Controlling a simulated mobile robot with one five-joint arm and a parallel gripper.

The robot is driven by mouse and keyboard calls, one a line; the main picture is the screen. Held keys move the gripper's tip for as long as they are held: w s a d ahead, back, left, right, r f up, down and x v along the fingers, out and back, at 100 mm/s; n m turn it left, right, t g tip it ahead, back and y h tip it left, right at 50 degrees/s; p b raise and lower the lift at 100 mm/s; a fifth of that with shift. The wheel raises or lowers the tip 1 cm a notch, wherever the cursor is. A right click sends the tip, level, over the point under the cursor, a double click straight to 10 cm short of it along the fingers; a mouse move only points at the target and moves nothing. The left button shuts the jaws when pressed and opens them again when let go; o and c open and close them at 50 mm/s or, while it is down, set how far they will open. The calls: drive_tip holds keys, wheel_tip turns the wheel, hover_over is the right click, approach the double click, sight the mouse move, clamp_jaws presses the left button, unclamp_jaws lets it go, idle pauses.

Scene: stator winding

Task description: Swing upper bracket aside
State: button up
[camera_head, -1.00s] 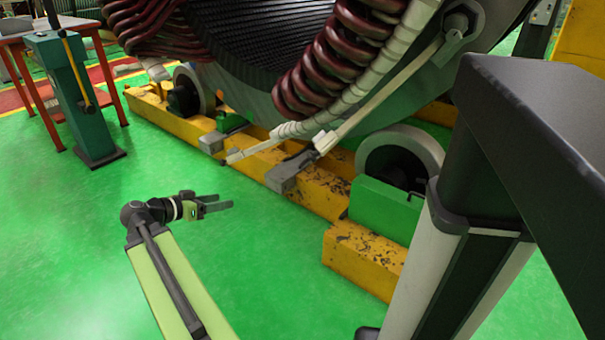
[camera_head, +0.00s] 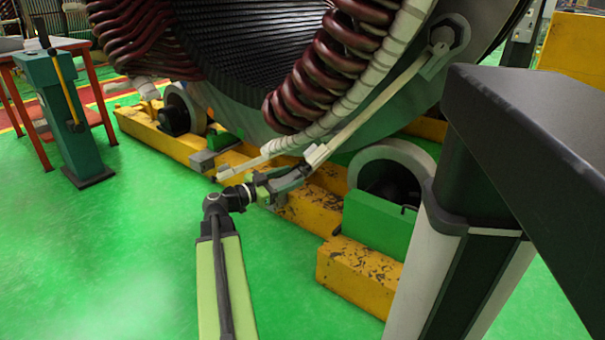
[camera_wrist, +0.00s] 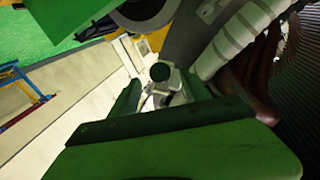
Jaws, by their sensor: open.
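A pale bar, seemingly the upper bracket (camera_head: 376,98), runs from a grey pivot plate (camera_head: 441,45) on the stator's face down to a small pale block (camera_head: 317,154). My gripper (camera_head: 286,182) is at the bar's lower end, just below that block. In the wrist view, the green jaws of my gripper (camera_wrist: 160,88) stand apart on both sides of a dark round end (camera_wrist: 160,72) and pale metal parts. Whether the jaws touch these parts cannot be told. A second grey bracket piece (camera_head: 201,160) sits farther left on the yellow beam.
The stator (camera_head: 240,105) with maroon coils (camera_head: 318,70) rises behind my gripper. A worn yellow beam (camera_head: 160,138) with rollers (camera_head: 392,165) and a green block (camera_head: 380,222) runs below. A green post (camera_head: 72,115) and red table stand left. The green floor (camera_head: 120,250) in front is clear.

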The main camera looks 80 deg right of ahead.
sight(303, 171)
drive_tip(key=x, duration=0.5)
drive_tip(key=shift+s+d, duration=0.2)
drive_tip(key=shift+d, duration=0.05)
drive_tip(key=shift+c, duration=0.3)
clamp_jaws()
drive_tip(key=shift+r, duration=0.1)
idle(0.7)
